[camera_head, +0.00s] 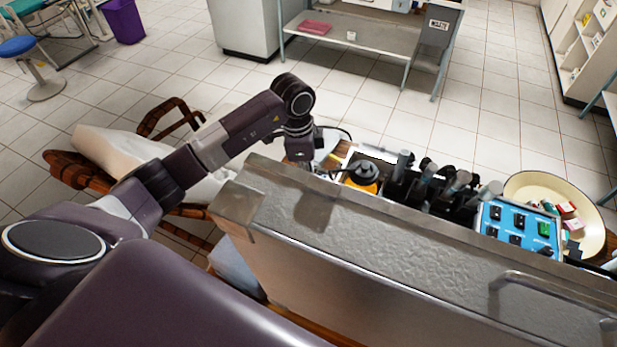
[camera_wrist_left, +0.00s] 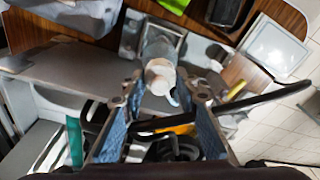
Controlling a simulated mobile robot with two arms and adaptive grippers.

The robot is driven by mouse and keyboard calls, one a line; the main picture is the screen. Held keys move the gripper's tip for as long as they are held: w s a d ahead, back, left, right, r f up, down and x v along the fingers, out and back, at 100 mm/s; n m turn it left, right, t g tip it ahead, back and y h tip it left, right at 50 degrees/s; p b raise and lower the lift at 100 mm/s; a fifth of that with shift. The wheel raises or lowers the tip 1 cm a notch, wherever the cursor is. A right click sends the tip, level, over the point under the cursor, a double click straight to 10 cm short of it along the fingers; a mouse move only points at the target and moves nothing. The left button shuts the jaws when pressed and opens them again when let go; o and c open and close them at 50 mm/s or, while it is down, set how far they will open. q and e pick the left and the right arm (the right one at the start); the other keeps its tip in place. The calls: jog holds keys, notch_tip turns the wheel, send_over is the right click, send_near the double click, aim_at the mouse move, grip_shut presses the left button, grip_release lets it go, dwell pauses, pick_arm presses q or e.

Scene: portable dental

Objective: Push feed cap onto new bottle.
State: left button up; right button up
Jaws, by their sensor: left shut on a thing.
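My left gripper (camera_head: 302,158) is low behind the metal unit's top edge, and its fingertips are hard to see in the head view. In the left wrist view the two blue-padded fingers (camera_wrist_left: 163,104) are shut on the black feed cap (camera_wrist_left: 168,148), which is partly hidden; a black hose runs off to the right. A pale translucent bottle (camera_wrist_left: 160,70) with a whitish round end lies just beyond the fingertips, apart from the cap as far as I can tell. In the head view a yellow-orange container (camera_head: 364,187) with a black top stands right of the gripper. My right gripper is out of view.
The metal unit's top (camera_head: 400,235) lies in front of the work area. Black handpieces (camera_head: 430,185), a blue switch panel (camera_head: 518,232) and a cream basin (camera_head: 590,235) stand to the right. A draped chair (camera_head: 110,150) is at left.

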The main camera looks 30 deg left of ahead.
pick_arm(q)
jog(key=shift+f, duration=0.25)
jog(key=o, duration=1)
jog(key=r, duration=0.4)
jog(key=a+r, duration=0.1)
jog(key=r, duration=0.7)
jog(key=shift+s+a, duration=0.15)
jog(key=shift+s, duration=0.15)
